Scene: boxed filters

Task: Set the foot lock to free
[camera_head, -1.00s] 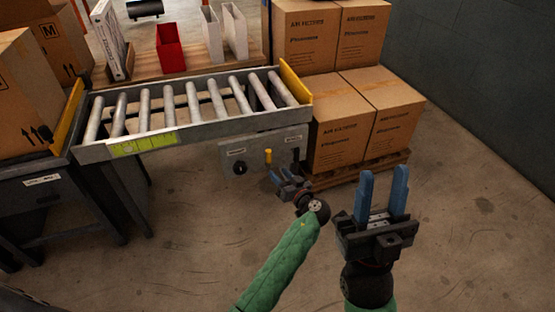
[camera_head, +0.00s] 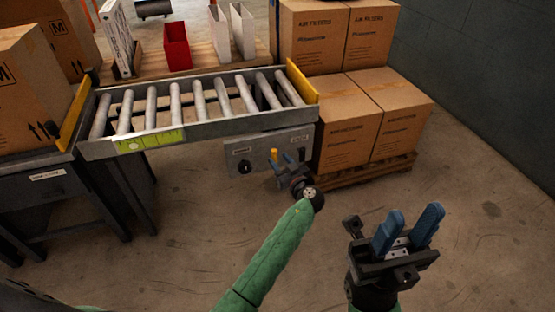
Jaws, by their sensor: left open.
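A grey control panel (camera_head: 247,149) hangs under the right end of the roller conveyor. It carries a black round knob (camera_head: 245,167), a small yellow-tipped lever (camera_head: 274,152) and labels too small to read. I cannot tell which control is the foot lock. My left gripper (camera_head: 283,166) is open in front of the panel, at the lever. Its fingers and wrist hide part of the lever and the panel's lower right; I cannot tell whether they touch it. My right gripper (camera_head: 411,222) is open and empty, with blue fingers, over bare floor at the lower right.
The roller conveyor (camera_head: 205,131) stands above the panel. Stacked cartons (camera_head: 347,137) sit on a pallet (camera_head: 365,173) just right of the panel. A large box (camera_head: 30,95) stands at left. A red bin (camera_head: 177,46) is behind. The floor in front is clear.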

